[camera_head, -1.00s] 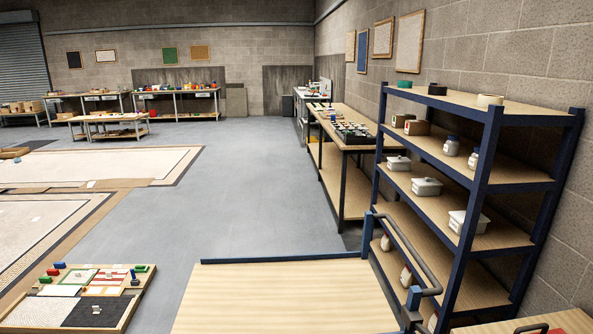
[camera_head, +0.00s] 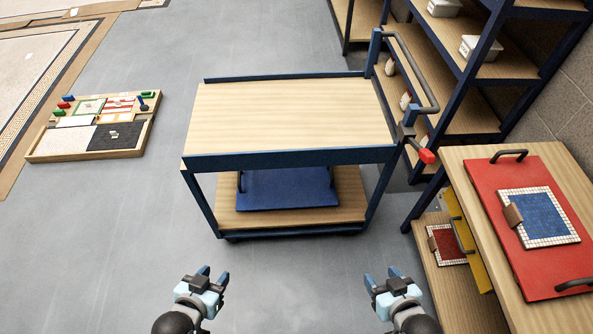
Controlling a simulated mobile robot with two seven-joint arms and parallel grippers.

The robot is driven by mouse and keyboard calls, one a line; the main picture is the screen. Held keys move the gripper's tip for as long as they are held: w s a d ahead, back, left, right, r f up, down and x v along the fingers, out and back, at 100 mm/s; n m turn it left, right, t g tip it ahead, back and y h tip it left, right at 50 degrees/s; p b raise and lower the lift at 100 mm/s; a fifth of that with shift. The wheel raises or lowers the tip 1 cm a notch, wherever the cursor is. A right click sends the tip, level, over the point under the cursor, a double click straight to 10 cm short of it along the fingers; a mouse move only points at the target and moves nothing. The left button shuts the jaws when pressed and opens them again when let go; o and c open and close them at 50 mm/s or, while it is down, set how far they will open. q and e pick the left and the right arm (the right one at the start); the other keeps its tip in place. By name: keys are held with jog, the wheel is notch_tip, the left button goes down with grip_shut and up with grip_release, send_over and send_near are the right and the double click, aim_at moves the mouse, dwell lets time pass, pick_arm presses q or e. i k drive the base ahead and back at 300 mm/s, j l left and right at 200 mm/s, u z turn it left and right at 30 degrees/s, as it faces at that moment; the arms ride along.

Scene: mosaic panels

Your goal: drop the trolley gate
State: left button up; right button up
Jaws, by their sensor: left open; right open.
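The trolley (camera_head: 290,110) stands ahead of me, with a bare pale wooden top and a blue frame. A blue board (camera_head: 290,158), which looks like the gate, stands upright along the near edge of the top. A lever with a red end (camera_head: 426,156) is at the trolley's near right corner. My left gripper (camera_head: 212,276) is open and empty, low in the picture and apart from the trolley. My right gripper (camera_head: 383,278) is open and empty, also apart from the trolley.
A blue panel (camera_head: 290,190) lies on the trolley's lower shelf. A wooden table (camera_head: 570,160) with a red board (camera_head: 510,205) is close on the right. A shelf rack (camera_head: 470,120) stands behind right. A mosaic tray (camera_head: 85,155) lies on the floor at left. Floor before the trolley is clear.

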aim_at(372, 154)
jog(key=i+j, duration=0.2)
jog(key=i, duration=0.15)
jog(key=i+j, duration=0.2)
jog(key=i, duration=0.2)
jog(key=i+j+u, duration=0.1)
jog(key=i+j, duration=0.15)
jog(key=i, duration=0.1)
